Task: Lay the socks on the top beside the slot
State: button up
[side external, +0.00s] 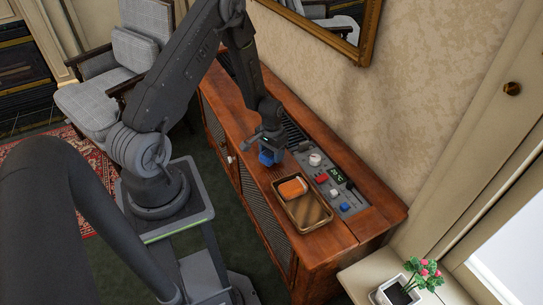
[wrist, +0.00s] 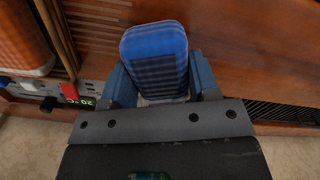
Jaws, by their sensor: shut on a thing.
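The socks, a blue banded bundle with rounded corners (wrist: 155,48), sit between the two blue-grey fingers of my gripper (wrist: 162,84) in the wrist view. The gripper is shut on them. In the side view the blue socks (side external: 268,158) show below my gripper (side external: 270,150), over the wooden cabinet top (side external: 258,174) near its front edge. I cannot tell whether they touch the top. The dark slotted grille (side external: 293,133) runs along the back of the top, behind the gripper; part of it shows at the right in the wrist view (wrist: 285,112).
A wooden tray (side external: 309,226) holding an orange block-like thing (side external: 292,188) stands right of the gripper. A control panel (side external: 346,204) with knobs, buttons and a green display lies behind the tray. A wall rises behind, with a gilt frame (side external: 368,38). A potted plant (side external: 398,290) is lower right.

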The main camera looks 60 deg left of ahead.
jog(key=shift+f, duration=0.9)
jog(key=shift+f, duration=0.1)
jog(key=o, duration=0.9)
